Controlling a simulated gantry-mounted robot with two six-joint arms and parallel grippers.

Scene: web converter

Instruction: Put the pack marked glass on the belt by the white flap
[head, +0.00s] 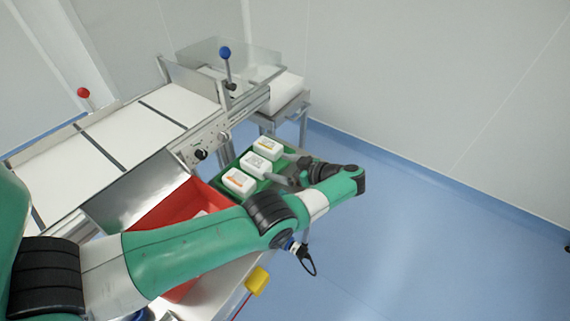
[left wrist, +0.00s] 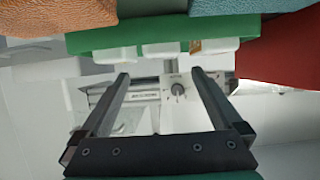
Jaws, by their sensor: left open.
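Three small white packs stand in a row on a green tray: a far one (head: 268,146) with a yellowish mark, a middle one (head: 256,163), and a near one (head: 239,182) with an orange mark. The print is too small to tell which says glass. My left gripper (head: 281,167) is open and empty at the right side of the tray, close to the packs. In the left wrist view the open fingers (left wrist: 160,75) have nothing between them, and the packs (left wrist: 165,49) show beyond the tips. The white belt (head: 146,129) has dark cross strips. I cannot single out a white flap.
A red bin (head: 178,207) lies left of the tray, partly behind my arm. A blue-knobbed lever (head: 225,54) and a red-knobbed lever (head: 84,93) rise at the belt. A clear guard (head: 240,57) stands at the back. Open floor (head: 430,230) lies right.

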